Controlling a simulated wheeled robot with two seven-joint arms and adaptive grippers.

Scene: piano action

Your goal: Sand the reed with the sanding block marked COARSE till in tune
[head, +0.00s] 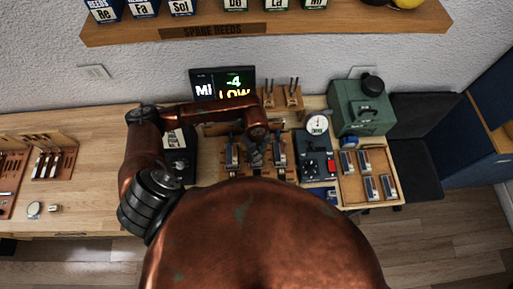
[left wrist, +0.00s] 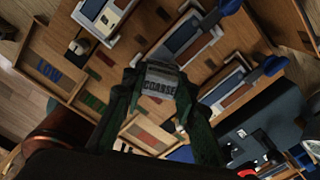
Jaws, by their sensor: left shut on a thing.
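My left gripper (head: 255,153) hangs over the middle of the bench in the head view. In the left wrist view its dark green fingers (left wrist: 158,95) are shut on a grey sanding block (left wrist: 160,80) marked COARSE. Reed stations with metal plates and blue knobs show in the left wrist view, one above the block (left wrist: 188,38) and one to its right (left wrist: 228,88). In the head view stations stand left (head: 232,156) and right (head: 279,152) of the gripper. I cannot tell whether the block touches a reed. The display (head: 222,84) reads Mi, -4, LOW. My right gripper is not in view.
A dial gauge (head: 317,125), a green case (head: 360,107) and a wooden tray with several metal pieces (head: 368,176) stand to the right. A rack of tools (head: 52,160) is at far left. The SPARE REEDS shelf (head: 270,30) overhangs the back.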

